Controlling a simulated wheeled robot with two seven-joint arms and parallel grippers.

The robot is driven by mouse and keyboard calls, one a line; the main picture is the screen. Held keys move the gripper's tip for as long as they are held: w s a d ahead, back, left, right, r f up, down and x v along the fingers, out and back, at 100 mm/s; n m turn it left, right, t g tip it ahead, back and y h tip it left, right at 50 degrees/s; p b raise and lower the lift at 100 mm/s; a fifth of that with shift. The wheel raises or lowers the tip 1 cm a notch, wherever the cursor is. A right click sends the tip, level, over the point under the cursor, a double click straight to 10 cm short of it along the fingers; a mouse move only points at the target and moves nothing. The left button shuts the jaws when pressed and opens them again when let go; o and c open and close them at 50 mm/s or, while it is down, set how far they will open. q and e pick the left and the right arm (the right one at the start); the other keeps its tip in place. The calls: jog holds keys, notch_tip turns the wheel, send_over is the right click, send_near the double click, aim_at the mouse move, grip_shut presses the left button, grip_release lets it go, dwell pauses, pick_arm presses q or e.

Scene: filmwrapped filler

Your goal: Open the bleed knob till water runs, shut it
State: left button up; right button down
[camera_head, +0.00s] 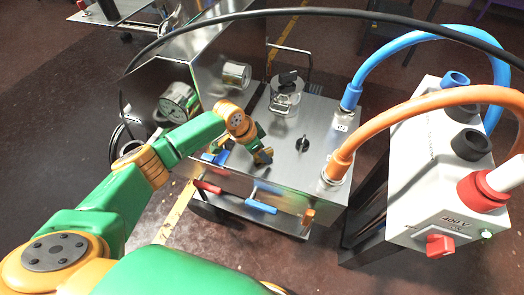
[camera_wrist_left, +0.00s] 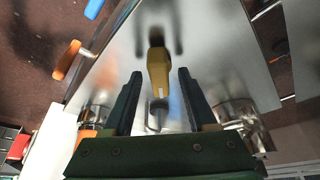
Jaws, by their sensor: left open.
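My left gripper (camera_head: 262,156) is low over the left part of a steel cabinet top (camera_head: 320,118). In the left wrist view the gripper (camera_wrist_left: 158,85) is open. A yellow handle-like piece (camera_wrist_left: 158,70) with a metal stem shows in the gap between its fingers, with no clear contact. I cannot tell whether this is the bleed knob. A small black knob (camera_head: 302,145) stands on the cabinet top to the right of the gripper, apart from it. No running water is visible. My right gripper is out of view.
Red (camera_head: 208,187), blue (camera_head: 261,206) and orange (camera_head: 308,216) handles line the cabinet front. Blue (camera_head: 400,42) and orange (camera_head: 420,106) hoses arch on the right, near a grey box (camera_head: 425,165) with a red knob (camera_head: 440,246).

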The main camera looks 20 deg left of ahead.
pick_arm(q)
jog(key=shift+r, duration=0.1)
grip_shut()
jog(key=shift+s, duration=0.1)
